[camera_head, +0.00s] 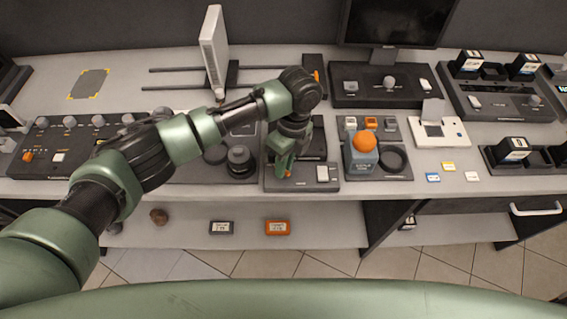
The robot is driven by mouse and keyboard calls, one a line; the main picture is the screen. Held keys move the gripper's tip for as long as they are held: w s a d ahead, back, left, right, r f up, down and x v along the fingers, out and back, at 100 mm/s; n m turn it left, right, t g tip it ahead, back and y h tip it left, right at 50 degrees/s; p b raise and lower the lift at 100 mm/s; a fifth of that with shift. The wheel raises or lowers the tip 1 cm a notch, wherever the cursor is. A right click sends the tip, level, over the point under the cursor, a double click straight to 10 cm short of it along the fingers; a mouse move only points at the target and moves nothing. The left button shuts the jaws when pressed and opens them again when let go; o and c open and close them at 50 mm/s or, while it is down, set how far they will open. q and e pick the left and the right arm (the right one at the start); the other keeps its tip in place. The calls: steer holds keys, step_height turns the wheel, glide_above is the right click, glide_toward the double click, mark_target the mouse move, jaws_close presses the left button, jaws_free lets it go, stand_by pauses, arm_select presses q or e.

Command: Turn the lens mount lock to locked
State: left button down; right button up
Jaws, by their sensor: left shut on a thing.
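My left gripper (285,167) reaches down over a dark panel (305,184) at the front of the bench. It is shut on a small part there, seemingly the lens mount lock. A bit of orange (288,174) shows at the fingertips; the rest is hidden by the gripper, so I cannot tell which way the lock points. A white switch (323,173) sits on the panel just right of the gripper. A black round knob-like piece (239,159) stands on the dark unit to the left. My right gripper is not in view.
A grey-blue block with an orange ball (365,143) and a black ring (393,159) stand close on the right. A control panel (50,150) lies left, partly behind my arm. A white upright device (215,50) stands behind. A lower shelf (185,228) holds small labelled boxes.

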arm_select(q)
steer(key=m, duration=0.4)
steer(key=shift+m+t+y, duration=0.3)
steer(key=shift+s+m+t+p, duration=0.15)
steer(key=shift+m+t+p, duration=0.4)
steer(key=shift+m, duration=2.05)
steer(key=c, duration=1.4)
jaws_free()
steer(key=shift+c, duration=0.2)
step_height(320, 180, up, 8)
steer(key=d+b, duration=0.1)
steer(key=b, duration=0.1)
steer(key=shift+d+f, duration=0.15)
steer(key=shift+d, duration=0.15)
